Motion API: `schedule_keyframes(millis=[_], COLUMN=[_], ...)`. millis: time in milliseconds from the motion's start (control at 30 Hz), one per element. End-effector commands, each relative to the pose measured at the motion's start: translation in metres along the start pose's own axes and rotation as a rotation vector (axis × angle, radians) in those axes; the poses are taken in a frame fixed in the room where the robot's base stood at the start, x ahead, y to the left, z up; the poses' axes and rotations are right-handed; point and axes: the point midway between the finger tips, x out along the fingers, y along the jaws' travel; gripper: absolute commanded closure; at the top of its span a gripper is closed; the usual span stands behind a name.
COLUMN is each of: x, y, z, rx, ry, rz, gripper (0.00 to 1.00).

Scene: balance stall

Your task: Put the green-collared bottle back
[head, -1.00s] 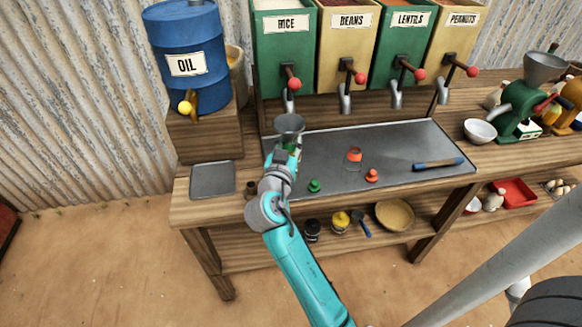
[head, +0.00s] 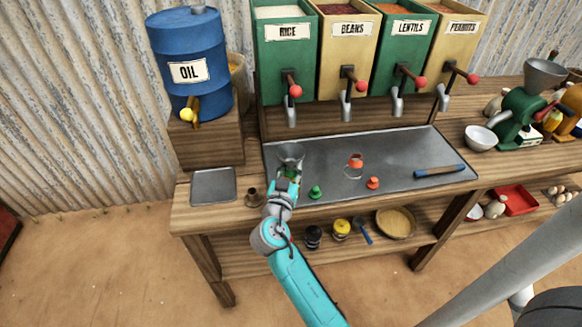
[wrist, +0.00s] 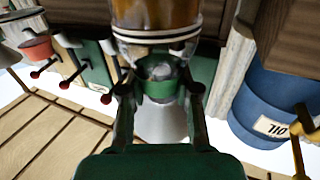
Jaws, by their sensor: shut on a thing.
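My gripper (head: 286,182) is shut on the neck of the green-collared bottle. In the wrist view, its fingers are on either side of the green collar (wrist: 160,90). The bottle's glass body (wrist: 155,18) looks amber-brown inside. A grey funnel (head: 291,153) sits at the mouth of the bottle; it also shows in the wrist view (wrist: 160,124). In the head view, my gripper hides most of the bottle, over the left front of the metal tray (head: 300,150). I cannot tell whether the bottle touches the tray.
A clear bottle with an orange collar (head: 355,162) stands on the tray. A green stopper (head: 315,192), an orange stopper (head: 373,183) and a blue-handled tool (head: 440,171) lie there too. A grey pad (head: 213,186) and small brown holder (head: 254,197) are left. Dispenser spouts (head: 291,115) hang behind.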

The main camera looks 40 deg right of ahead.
Motion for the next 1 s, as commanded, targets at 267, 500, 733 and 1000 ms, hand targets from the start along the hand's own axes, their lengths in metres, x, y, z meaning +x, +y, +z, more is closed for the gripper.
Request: schedule_keyframes(millis=[267,500,733,1000], x=[0.000,0.000,-0.033,-0.087], y=[0.000,0.000,-0.001,-0.001], z=[0.001,-0.003,-0.002,-0.002], rx=[0.000,0.001,-0.001,-0.001], ry=[0.000,0.000,-0.002,-0.001], rz=[0.000,0.000,-0.005,-0.005], gripper=[0.44,0.44,0.44,0.44])
